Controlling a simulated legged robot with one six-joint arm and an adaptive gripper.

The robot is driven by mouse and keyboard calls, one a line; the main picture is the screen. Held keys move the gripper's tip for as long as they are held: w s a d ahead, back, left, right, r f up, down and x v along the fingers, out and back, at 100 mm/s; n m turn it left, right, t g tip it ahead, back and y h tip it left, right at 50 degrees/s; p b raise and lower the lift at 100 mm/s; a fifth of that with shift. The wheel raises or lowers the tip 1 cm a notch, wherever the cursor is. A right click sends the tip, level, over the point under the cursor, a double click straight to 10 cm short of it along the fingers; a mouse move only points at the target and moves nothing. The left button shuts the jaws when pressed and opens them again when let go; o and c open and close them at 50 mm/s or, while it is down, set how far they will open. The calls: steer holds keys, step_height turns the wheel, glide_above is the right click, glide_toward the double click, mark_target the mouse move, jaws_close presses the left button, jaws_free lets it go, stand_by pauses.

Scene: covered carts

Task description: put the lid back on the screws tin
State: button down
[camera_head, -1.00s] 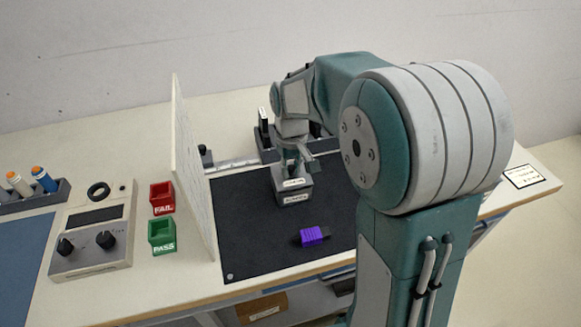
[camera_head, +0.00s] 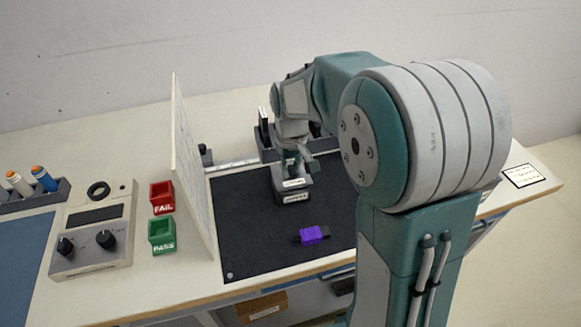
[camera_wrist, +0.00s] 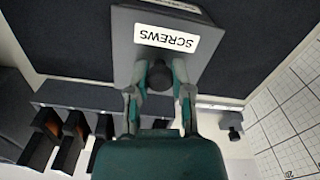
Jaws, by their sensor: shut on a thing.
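The grey screws tin (camera_head: 279,197) stands on the black mat, its labelled front towards me in the head view. Its grey lid (camera_head: 279,185), with a white label, is at the top of the tin and lined up with it; I cannot tell whether it is fully seated. My gripper (camera_head: 292,170) points down over the lid. In the wrist view the gripper (camera_wrist: 160,72) is shut on the lid's dark round knob (camera_wrist: 160,76). The lid (camera_wrist: 122,35) reads SCREWS upside down there and hides most of the tin below.
A purple-and-black object (camera_head: 313,234) lies on the mat (camera_head: 245,250) in front of the tin. A tall white panel (camera_head: 190,165) stands left of the mat. Beyond it are the red FAIL bin (camera_head: 162,197), green PASS bin (camera_head: 162,235) and a dial box (camera_head: 92,250). Dark holders (camera_wrist: 75,135) are behind the tin.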

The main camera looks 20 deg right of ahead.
stand_by(0.3)
steer(key=shift+c, duration=2.2)
jaws_free()
steer(key=o, duration=0.4)
steer(key=shift+o, duration=0.2)
steer(key=shift+r, duration=3.5)
